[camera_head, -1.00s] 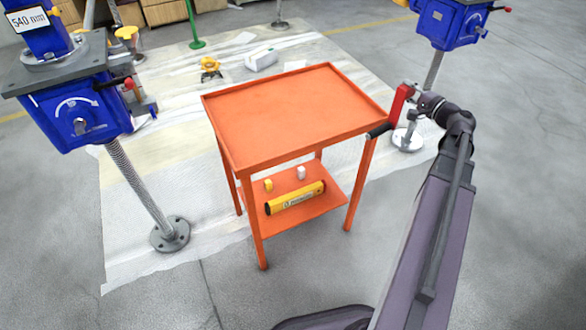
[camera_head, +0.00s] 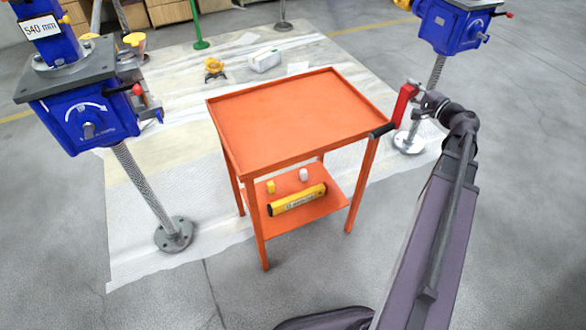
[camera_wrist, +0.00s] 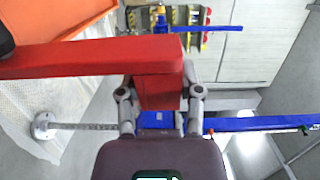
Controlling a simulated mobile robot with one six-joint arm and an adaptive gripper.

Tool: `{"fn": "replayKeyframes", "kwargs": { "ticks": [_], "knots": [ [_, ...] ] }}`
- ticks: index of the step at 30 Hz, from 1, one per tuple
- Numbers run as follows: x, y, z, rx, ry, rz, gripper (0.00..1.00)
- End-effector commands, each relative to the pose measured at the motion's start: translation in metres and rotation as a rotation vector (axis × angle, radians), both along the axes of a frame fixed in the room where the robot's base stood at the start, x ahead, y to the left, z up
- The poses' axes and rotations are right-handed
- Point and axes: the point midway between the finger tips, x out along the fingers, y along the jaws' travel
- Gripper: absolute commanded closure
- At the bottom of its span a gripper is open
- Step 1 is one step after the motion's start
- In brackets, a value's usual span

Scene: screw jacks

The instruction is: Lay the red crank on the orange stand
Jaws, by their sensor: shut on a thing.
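The red crank (camera_head: 404,102) is held at the end of my arm in the head view, just right of the orange stand's right edge. Its black handle (camera_head: 383,130) points left and overlaps the stand's right corner in the picture. The orange stand (camera_head: 290,118) has an empty rimmed top. In the wrist view the red crank (camera_wrist: 100,57) spans the left half, and my gripper (camera_wrist: 160,100) is shut on its end block. Part of the stand's top (camera_wrist: 60,20) shows at the upper left. Whether the handle touches the stand cannot be told.
The stand's lower shelf holds a yellow level (camera_head: 298,200) and two small pieces. A blue screw jack (camera_head: 85,110) stands at left, another (camera_head: 452,28) behind my gripper at right.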

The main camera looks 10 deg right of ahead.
Motion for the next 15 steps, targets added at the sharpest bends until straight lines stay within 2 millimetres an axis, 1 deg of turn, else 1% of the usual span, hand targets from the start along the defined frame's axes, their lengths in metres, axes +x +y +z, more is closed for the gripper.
{"fn": "replayKeyframes", "kwargs": {
  "ticks": [1,15],
  "knots": [
    [0.0,0.0,0.015,0.003,-0.001,0.0,1.0],
    [0.0,0.0,0.087,0.003,-0.001,0.0,1.0]
  ]
}}
